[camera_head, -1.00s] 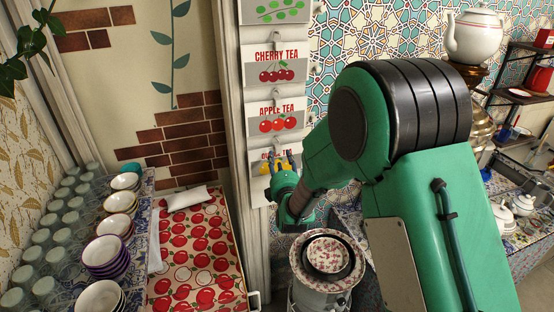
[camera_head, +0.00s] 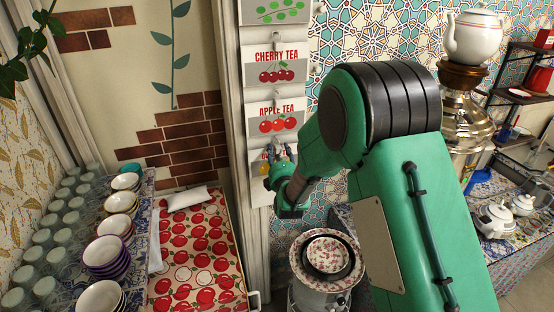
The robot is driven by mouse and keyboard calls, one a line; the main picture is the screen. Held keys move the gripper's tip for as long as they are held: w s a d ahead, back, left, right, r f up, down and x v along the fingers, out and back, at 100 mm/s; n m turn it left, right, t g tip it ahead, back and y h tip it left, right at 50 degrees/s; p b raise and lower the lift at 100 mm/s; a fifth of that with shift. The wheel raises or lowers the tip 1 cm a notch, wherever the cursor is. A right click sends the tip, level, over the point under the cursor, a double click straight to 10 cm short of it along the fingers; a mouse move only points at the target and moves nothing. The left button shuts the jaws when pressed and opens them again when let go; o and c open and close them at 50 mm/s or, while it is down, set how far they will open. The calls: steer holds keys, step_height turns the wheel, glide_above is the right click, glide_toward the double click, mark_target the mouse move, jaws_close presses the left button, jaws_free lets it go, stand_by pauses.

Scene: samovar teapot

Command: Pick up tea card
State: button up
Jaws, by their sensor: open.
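Tea cards hang in a column on the white post. A green leafy card (camera_head: 277,11) is at the top, the cherry tea card (camera_head: 275,67) below it, then the apple tea card (camera_head: 276,123). A lower card (camera_head: 261,190) is mostly hidden behind my gripper, and its lettering cannot be read. My gripper (camera_head: 281,150) is open, with its fingers in front of the gap between the apple tea card and the lower card. No card is seen between the fingers. Whether the fingertips touch a card cannot be told.
A floral plate (camera_head: 351,248) sits on a grey stand below my arm. A white teapot (camera_head: 474,36) tops a samovar (camera_head: 467,125) at right, near small teapots (camera_head: 496,219).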

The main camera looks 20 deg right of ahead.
stand_by(0.4)
jaws_close()
steer(key=shift+r, duration=0.8)
steer(key=s+a, duration=0.1)
steer(key=s, duration=0.7)
steer(key=s+a, duration=0.2)
steer(key=s, duration=0.7)
steer(key=shift+s+a, duration=0.25)
steer(key=shift+s, duration=0.05)
steer(key=shift+f+b, duration=0.1)
steer(key=shift+b, duration=0.2)
steer(key=w+d+f+m+b, duration=0.1)
steer(key=w+f+b, duration=0.3)
steer(key=f, duration=0.5)
steer(key=w+d+f+m+h+b, duration=0.1)
steer(key=w+d+f+m+b, duration=0.1)
steer(key=w+f+b, duration=0.3)
step_height(320, 180, down, 4)
steer(key=b, duration=0.3)
steer(key=shift+f, duration=0.15)
steer(key=shift+d, duration=0.1)
